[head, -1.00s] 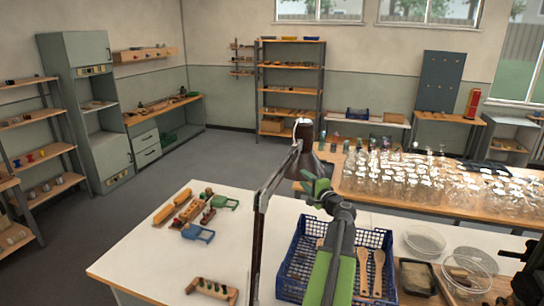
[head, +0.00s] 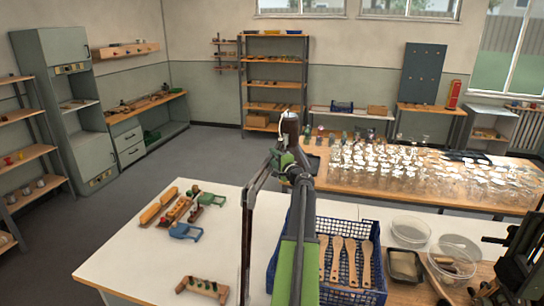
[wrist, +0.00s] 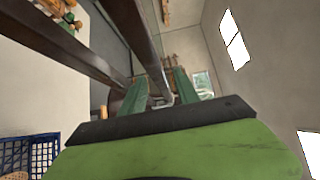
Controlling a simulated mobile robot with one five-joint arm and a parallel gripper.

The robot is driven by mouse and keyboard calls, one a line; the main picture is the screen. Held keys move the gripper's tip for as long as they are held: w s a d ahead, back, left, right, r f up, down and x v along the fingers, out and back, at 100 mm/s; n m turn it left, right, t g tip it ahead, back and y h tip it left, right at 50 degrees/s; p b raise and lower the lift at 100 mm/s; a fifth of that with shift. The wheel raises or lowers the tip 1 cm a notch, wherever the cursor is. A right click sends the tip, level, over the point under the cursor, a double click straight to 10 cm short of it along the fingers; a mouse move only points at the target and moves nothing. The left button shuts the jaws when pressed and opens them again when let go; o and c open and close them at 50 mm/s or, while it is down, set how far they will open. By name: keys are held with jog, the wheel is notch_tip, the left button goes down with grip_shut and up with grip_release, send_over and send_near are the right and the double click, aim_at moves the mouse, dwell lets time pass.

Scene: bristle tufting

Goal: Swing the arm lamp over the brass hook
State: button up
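The dark arm lamp (head: 249,235) stands on the white bench in the head view, its arm rising to a bend and its head (head: 290,127) near the top. My gripper (head: 291,165) is up at the lamp's upper part, and the arm below it hides some of the lamp. In the wrist view the lamp's dark bars (wrist: 137,25) run down from the top, and a thin rod end lies between my gripper's two green fingers (wrist: 160,86). The fingers stand apart, with a gap showing beside the right one. I cannot make out the brass hook in either view.
A blue crate (head: 346,294) with wooden brush handles (head: 350,262) stands beside the lamp. Glass dishes (head: 411,230) and a dark tray (head: 405,267) lie to the right. Wooden blocks and blue and green tools (head: 185,231) lie left. Glassware crowds the table behind (head: 365,180).

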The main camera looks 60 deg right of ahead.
jog(key=shift+x, duration=1.15)
jog(key=shift+c, duration=0.3)
grip_shut()
jog(key=shift+d+r, duration=0.1)
